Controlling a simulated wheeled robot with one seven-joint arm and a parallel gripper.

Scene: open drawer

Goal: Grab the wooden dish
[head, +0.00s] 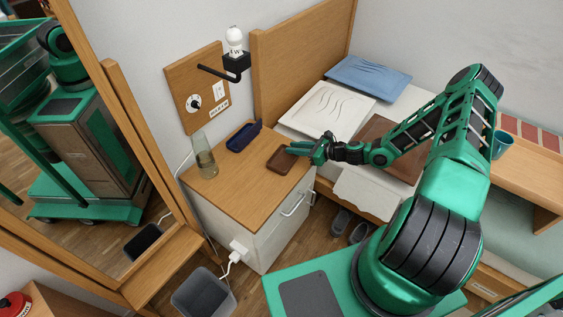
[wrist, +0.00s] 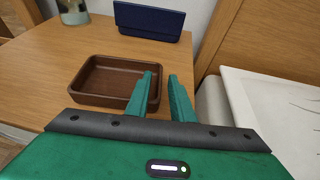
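The wooden dish (head: 281,160) is a dark brown, shallow rectangular tray on the nightstand top, near its right edge. In the wrist view the dish (wrist: 103,83) looks empty. My gripper (head: 296,149) is at the right side of the dish in the head view. In the wrist view my gripper (wrist: 161,76) is open, with a narrow gap between its green fingers. The left finger overlaps the dish's right part and the right finger lies outside it. The dish's right wall shows between them. I cannot tell whether either finger touches it.
The wooden nightstand top (head: 230,188) also bears a dark blue holder (head: 243,137) behind the dish and a glass vase (head: 205,163) to the left. The bed with a white pillow (head: 325,108) is right of it. A grey bin (head: 203,293) stands on the floor.

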